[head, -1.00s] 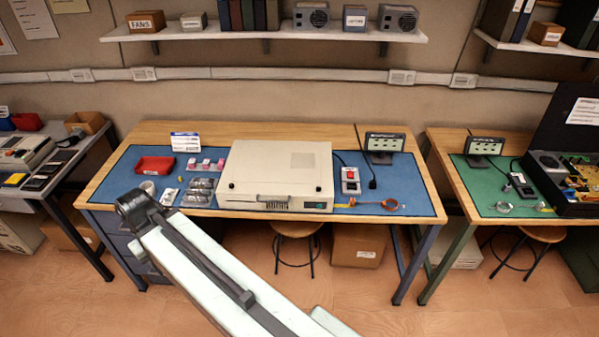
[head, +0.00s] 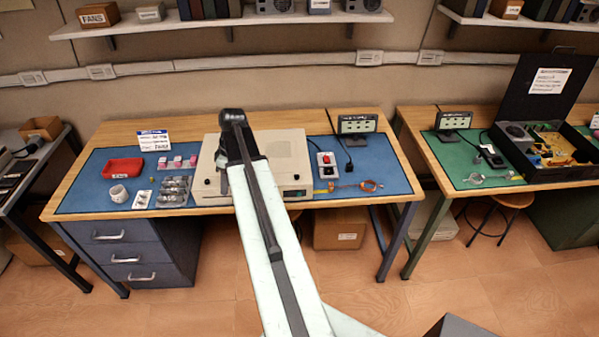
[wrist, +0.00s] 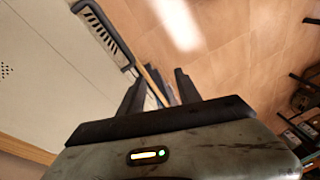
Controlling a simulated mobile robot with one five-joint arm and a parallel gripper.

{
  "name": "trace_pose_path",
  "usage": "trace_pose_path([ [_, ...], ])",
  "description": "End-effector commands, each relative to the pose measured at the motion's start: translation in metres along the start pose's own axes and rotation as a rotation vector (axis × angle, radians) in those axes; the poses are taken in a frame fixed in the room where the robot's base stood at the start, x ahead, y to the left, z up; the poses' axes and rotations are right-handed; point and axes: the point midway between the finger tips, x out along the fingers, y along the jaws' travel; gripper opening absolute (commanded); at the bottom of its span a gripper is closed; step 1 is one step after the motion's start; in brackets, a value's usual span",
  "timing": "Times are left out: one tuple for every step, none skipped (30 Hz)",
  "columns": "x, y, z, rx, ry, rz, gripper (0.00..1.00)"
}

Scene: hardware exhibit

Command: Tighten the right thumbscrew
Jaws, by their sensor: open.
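The beige computer case (head: 282,150) lies on the blue mat of the middle bench, partly hidden behind my arm. The right thumbscrew (head: 296,177) is a small dark knob near the case's front right corner, to the right of my arm. The left thumbscrew (head: 206,181) is near the front left corner. No thumbscrew is clear in the wrist view.
A small display (head: 357,124) stands behind. A green-mat bench (head: 465,170) is at the right.

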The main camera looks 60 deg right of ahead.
Motion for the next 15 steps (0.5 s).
trace_pose_path([
  [-0.015, 0.043, 0.037, -0.024, 0.035, 0.001, 0.40],
  [-0.023, 0.062, 0.059, -0.052, 0.056, 0.003, 0.40],
  [-0.033, 0.084, 0.089, -0.090, 0.083, 0.009, 0.40],
  [-0.041, 0.098, 0.111, -0.117, 0.102, 0.015, 0.40],
  [-0.047, 0.111, 0.131, -0.142, 0.119, 0.023, 0.40],
  [-0.055, 0.124, 0.156, -0.171, 0.140, 0.035, 0.40],
  [-0.061, 0.133, 0.173, -0.192, 0.152, 0.043, 0.40],
  [-0.065, 0.139, 0.189, -0.209, 0.163, 0.051, 0.40],
  [-0.070, 0.146, 0.205, -0.231, 0.175, 0.061, 0.40],
  [-0.073, 0.150, 0.216, -0.243, 0.182, 0.067, 0.40],
  [-0.075, 0.153, 0.224, -0.254, 0.187, 0.072, 0.40],
  [-0.078, 0.155, 0.231, -0.265, 0.192, 0.077, 0.40],
  [-0.079, 0.156, 0.235, -0.270, 0.194, 0.080, 0.40],
  [-0.079, 0.156, 0.237, -0.274, 0.196, 0.081, 0.40],
  [-0.080, 0.157, 0.238, -0.278, 0.197, 0.082, 0.40],
])
